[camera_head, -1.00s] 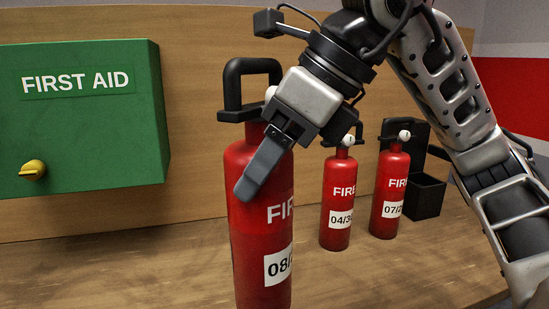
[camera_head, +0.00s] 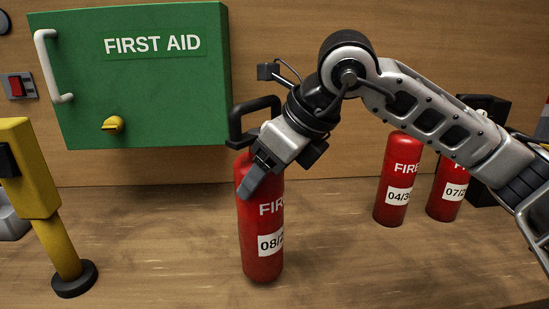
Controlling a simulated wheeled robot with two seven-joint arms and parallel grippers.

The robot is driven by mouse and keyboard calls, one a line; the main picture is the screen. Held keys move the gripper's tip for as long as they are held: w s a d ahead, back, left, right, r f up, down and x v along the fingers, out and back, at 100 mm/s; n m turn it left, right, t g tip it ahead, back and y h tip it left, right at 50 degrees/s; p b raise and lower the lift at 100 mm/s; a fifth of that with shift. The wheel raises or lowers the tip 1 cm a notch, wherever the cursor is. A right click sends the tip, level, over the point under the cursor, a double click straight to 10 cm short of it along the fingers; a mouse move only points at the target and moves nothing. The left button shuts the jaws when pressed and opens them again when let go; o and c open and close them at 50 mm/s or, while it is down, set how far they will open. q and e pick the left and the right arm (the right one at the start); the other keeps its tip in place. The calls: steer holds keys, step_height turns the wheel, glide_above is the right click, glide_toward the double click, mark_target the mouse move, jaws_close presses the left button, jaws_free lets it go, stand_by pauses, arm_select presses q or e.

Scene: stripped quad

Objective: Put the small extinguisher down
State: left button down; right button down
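A red fire extinguisher (camera_head: 262,235) with a black handle and a label starting "08/2" is upright in the middle of the view. My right gripper (camera_head: 258,172), on the arm from the right, is at its neck just below the handle and appears shut on it. One finger shows in front; the other is hidden. The extinguisher's base is at or just above the wooden counter; I cannot tell if it touches. Two more red extinguishers, labelled "04/3" (camera_head: 391,205) and "07/2" (camera_head: 445,200), stand to the right, their tops partly behind my arm. My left gripper is not in view.
A green first aid box (camera_head: 150,85) with a yellow knob is on the back panel. A yellow post (camera_head: 60,250) with a round black foot stands at left.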

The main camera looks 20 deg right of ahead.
steer(key=shift+f, duration=1.2)
steer(key=shift+c, duration=1.2)
jaws_free()
steer(key=shift+s+f, duration=0.15)
steer(key=shift+f, duration=0.05)
steer(key=shift+r, duration=0.2)
steer(key=v, duration=1.2)
steer(key=shift+f, duration=0.15)
